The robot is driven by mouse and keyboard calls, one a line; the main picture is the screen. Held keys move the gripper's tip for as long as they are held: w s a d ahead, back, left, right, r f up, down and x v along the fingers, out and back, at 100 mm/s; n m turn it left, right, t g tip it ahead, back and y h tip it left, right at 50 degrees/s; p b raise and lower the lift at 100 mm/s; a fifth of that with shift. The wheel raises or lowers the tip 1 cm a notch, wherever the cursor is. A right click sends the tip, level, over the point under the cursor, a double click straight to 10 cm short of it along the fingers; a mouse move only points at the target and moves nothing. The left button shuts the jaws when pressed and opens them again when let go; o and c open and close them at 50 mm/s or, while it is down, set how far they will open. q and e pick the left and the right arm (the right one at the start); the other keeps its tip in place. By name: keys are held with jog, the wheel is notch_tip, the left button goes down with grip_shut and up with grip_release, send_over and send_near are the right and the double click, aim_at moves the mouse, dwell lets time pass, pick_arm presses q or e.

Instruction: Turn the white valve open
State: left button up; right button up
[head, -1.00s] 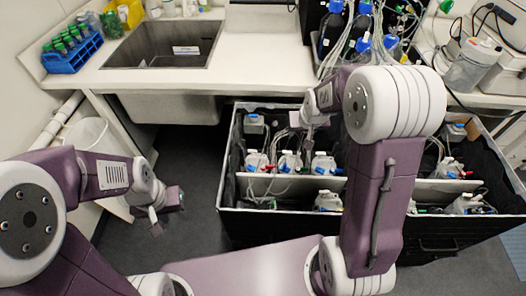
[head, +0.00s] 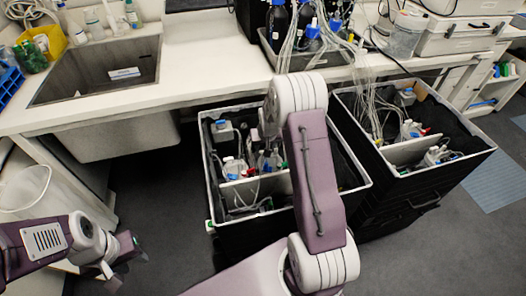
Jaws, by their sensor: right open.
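Several small white bottle-like fittings with blue and red parts (head: 234,168) sit in the left black crate (head: 284,222), with clear tubing around them. I cannot tell which part is the white valve; it may be hidden by my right arm. My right gripper (head: 266,134) is over the left crate, largely hidden behind my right arm's own links; what shows is open, and contact cannot be seen. My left gripper (head: 120,266) hangs at the lower left above the floor, away from the crates, with nothing visible in it; its finger gap is unclear.
A second black crate (head: 437,180) with similar bottles and tubes stands to the right. The counter (head: 205,68) with a sink (head: 100,72) runs behind. Bundled tubes (head: 378,85) drop from the counter into the crates. Bare floor (head: 165,225) lies left of the left crate.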

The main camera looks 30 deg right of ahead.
jog(key=x, duration=0.5)
jog(key=shift+d+b, duration=0.15)
jog(key=shift+b, duration=0.15)
jog(key=shift+w+f, duration=0.1)
jog(key=shift+f, duration=0.1)
grip_shut()
